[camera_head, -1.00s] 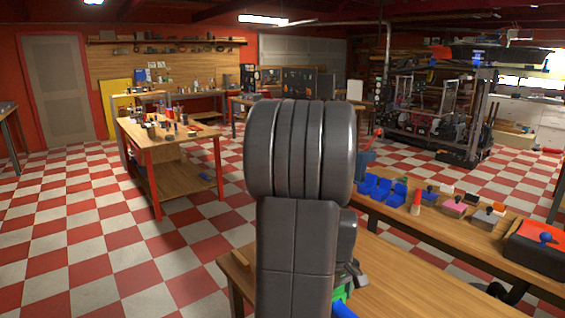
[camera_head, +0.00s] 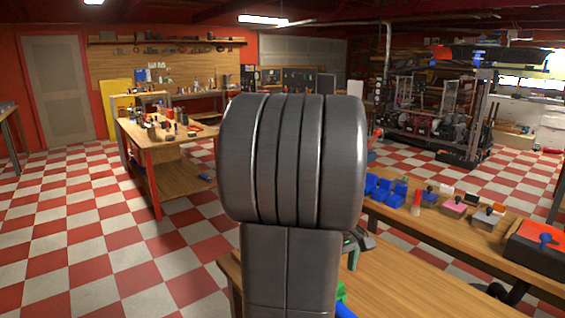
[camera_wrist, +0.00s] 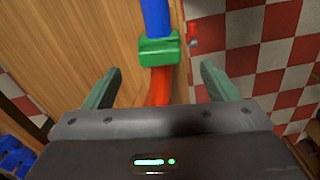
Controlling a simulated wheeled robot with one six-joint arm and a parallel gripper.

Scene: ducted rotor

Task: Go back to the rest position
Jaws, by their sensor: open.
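My gripper (camera_wrist: 161,70) is open, with its two grey-green fingers spread wide in the wrist view. Between and beyond the fingers are a blue shaft-like piece (camera_wrist: 157,17), a green block (camera_wrist: 158,51) around or against it, and an orange-red curved piece (camera_wrist: 158,86) below. The fingers do not touch them in that view. In the head view part of my gripper (camera_head: 355,248) shows at the right of my arm. Green (camera_head: 341,291) and blue (camera_head: 344,310) parts show below it at the bench; my arm hides the rest.
The near wooden bench (camera_head: 420,285) has bare surface on the right. Behind it, another bench holds blue bins (camera_head: 385,190), several small blocks and a red-orange box (camera_head: 540,250). A red-legged table (camera_head: 150,165) stands at left. Checkered floor (camera_head: 80,230) is open at left.

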